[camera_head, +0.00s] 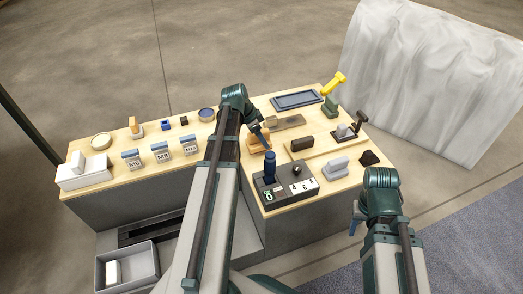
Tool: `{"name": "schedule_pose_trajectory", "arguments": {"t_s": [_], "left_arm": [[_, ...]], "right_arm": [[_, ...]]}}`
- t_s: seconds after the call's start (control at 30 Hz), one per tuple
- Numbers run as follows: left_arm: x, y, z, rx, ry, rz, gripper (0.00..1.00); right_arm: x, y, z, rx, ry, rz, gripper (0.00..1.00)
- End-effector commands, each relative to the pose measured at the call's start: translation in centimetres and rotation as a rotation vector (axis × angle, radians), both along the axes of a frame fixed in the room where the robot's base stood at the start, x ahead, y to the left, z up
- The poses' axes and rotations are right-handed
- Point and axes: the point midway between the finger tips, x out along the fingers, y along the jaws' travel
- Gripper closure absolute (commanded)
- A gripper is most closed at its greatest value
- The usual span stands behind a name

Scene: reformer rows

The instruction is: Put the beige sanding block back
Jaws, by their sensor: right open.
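A tan-orange block (259,145) on the right part of the wooden bench may be the beige sanding block. Another small tan piece (133,124) stands near the back left. I cannot tell for certain which is the sanding block. My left gripper (262,133) hangs at the tan-orange block, small and partly hidden by its arm. Whether it touches the block or is closed is unclear. My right gripper (355,218) is open, pointing down beside the bench's front right corner, apart from the objects.
A dark box (286,200) with a dark-blue cylinder (270,166) and number tiles stands at the bench front. Labelled holders (162,153), a dark tray (296,100), a brown block (301,144) and a grey block (335,168) are around. A grey bin (152,258) is lower left.

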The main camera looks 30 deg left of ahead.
Motion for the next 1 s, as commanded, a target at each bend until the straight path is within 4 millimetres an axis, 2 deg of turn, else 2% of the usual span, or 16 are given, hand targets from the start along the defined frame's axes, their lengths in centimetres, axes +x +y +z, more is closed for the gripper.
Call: {"name": "schedule_pose_trajectory", "arguments": {"t_s": [0.17, 0.5, 0.57, 0.6, 0.87, 0.9, 1.0], "left_arm": [[0.0, 0.0, -0.3, 0.000, 0.000, 0.000, 0.70], [0.0, 0.0, -3.9, 0.000, 0.000, 0.000, 0.70], [0.0, 0.0, -4.0, 0.000, 0.000, 0.000, 0.70], [0.0, 0.0, -4.0, 0.000, 0.000, 0.000, 0.78], [0.0, 0.0, -3.9, 0.001, 0.001, 0.000, 0.78], [0.0, 0.0, -3.8, 0.001, 0.001, 0.000, 0.19], [0.0, 0.0, -3.8, 0.001, 0.001, 0.000, 0.01]], "right_arm": [[0.0, 0.0, -0.3, 0.001, 0.000, 0.001, 0.50], [0.0, 0.1, -3.9, 0.005, 0.000, 0.007, 0.50], [0.0, 0.1, -4.0, 0.006, 0.000, 0.007, 0.50], [0.0, 0.1, -4.0, 0.006, 0.000, 0.008, 0.50], [0.0, 0.1, -3.9, 0.006, 0.000, 0.008, 0.50], [0.0, 0.1, -3.8, 0.006, 0.000, 0.008, 0.50], [0.0, 0.1, -3.8, 0.006, 0.000, 0.008, 0.50]]}}
